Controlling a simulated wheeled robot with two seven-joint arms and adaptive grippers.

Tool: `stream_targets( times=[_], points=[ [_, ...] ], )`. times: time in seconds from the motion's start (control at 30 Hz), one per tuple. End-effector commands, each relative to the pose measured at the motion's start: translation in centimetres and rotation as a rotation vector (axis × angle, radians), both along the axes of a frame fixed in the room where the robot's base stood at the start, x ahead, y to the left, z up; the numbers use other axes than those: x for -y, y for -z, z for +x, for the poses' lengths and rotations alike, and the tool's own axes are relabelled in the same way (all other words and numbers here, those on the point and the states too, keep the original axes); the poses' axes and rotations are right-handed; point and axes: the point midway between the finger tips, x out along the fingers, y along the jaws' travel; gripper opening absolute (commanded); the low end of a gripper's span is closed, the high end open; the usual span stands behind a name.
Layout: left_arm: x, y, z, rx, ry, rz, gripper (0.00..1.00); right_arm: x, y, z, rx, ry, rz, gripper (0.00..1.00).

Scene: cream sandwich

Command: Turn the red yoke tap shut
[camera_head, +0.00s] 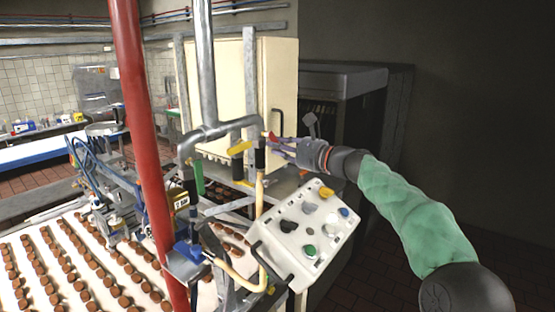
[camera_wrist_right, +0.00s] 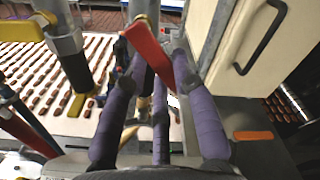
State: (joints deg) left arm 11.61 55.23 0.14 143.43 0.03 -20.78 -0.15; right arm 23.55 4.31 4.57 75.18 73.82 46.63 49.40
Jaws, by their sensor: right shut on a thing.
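The red tap handle (camera_wrist_right: 148,52) is a flat red lever, tilted in the right wrist view. It stands between the purple fingers of my right gripper (camera_wrist_right: 153,78), which is shut on it. In the head view only a small bit of the red handle (camera_head: 272,136) shows on the right branch of the grey pipe, at the fingertips of my right gripper (camera_head: 278,143). The right arm, in a green sleeve, reaches in from the right. The exact finger contact is partly hidden. My left gripper is in neither view.
A yellow handle (camera_head: 240,147) and a green handle (camera_head: 200,178) sit on neighbouring branches of the grey pipe (camera_head: 206,80). A control panel (camera_head: 305,228) stands below. A cream cabinet (camera_head: 275,85) is behind. A red pole (camera_head: 138,120) rises left, beside biscuit rows on a white conveyor.

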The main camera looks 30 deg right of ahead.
Motion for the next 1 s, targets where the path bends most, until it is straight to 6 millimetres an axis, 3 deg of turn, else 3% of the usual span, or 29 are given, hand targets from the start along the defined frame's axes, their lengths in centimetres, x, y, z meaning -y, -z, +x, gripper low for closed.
stream_targets(
  times=[0.1,0.5,1.0],
  points=[
    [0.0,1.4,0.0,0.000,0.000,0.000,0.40,0.3,0.1,0.2,0.044,-0.001,-0.104,0.00],
    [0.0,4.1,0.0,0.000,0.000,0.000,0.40,1.2,-1.0,0.6,0.188,0.000,-0.454,0.00],
    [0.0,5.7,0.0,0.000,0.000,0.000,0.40,1.7,-2.3,0.8,0.323,-0.001,-0.781,0.00]
  ],
)
